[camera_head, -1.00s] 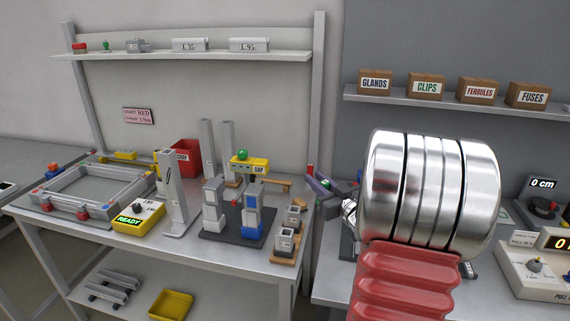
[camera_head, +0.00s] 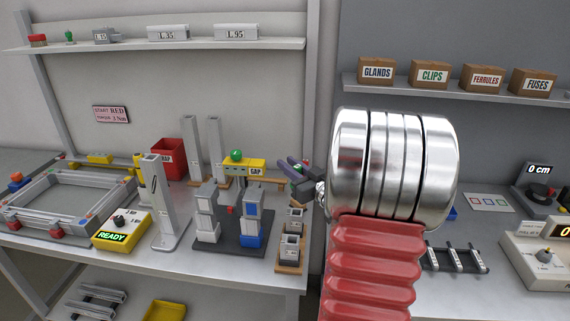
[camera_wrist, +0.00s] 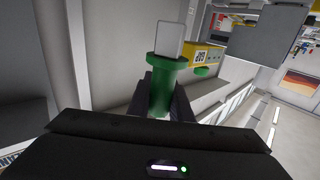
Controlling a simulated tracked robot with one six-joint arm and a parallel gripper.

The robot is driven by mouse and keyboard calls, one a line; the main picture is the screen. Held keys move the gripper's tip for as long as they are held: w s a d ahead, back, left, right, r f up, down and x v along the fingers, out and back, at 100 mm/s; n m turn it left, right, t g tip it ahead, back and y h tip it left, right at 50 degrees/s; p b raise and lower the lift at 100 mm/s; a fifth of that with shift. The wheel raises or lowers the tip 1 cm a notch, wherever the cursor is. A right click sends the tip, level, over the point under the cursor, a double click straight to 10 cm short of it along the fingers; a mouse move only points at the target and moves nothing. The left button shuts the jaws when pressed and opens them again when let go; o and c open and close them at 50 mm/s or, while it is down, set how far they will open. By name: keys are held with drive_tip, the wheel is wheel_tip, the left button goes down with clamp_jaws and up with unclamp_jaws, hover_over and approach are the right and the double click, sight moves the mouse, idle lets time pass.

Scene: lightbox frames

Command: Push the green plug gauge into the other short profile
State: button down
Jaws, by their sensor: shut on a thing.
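My gripper (camera_wrist: 165,95) is shut on the green plug gauge (camera_wrist: 168,70). The wrist view shows its green flange and handle between the dark fingers, with a grey square end pointing away from me. Two short profiles stand upright, one behind the other, on a wooden block at the bench's right edge: the rear one (camera_head: 296,216) and the front one (camera_head: 290,247). My gripper is above and behind them in the picture, apart from them.
A dark fixture (camera_head: 238,243) with grey and blue blocks stands left of the short profiles. A yellow gap tool (camera_head: 243,165) with a green dome is behind it. A tall profile (camera_head: 164,205), a yellow READY box (camera_head: 122,230) and a red bin (camera_head: 168,158) stand further left.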

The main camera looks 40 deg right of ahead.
idle(0.3)
drive_tip(key=shift+f, duration=2.85)
drive_tip(key=shift+f, duration=0.65)
drive_tip(key=shift+r, duration=0.3)
idle(0.7)
drive_tip(key=shift+f, duration=0.3)
idle(0.7)
drive_tip(key=shift+r, duration=0.3)
idle(0.6)
drive_tip(key=shift+s+f, duration=0.1)
drive_tip(key=shift+f, duration=0.05)
idle(1.2)
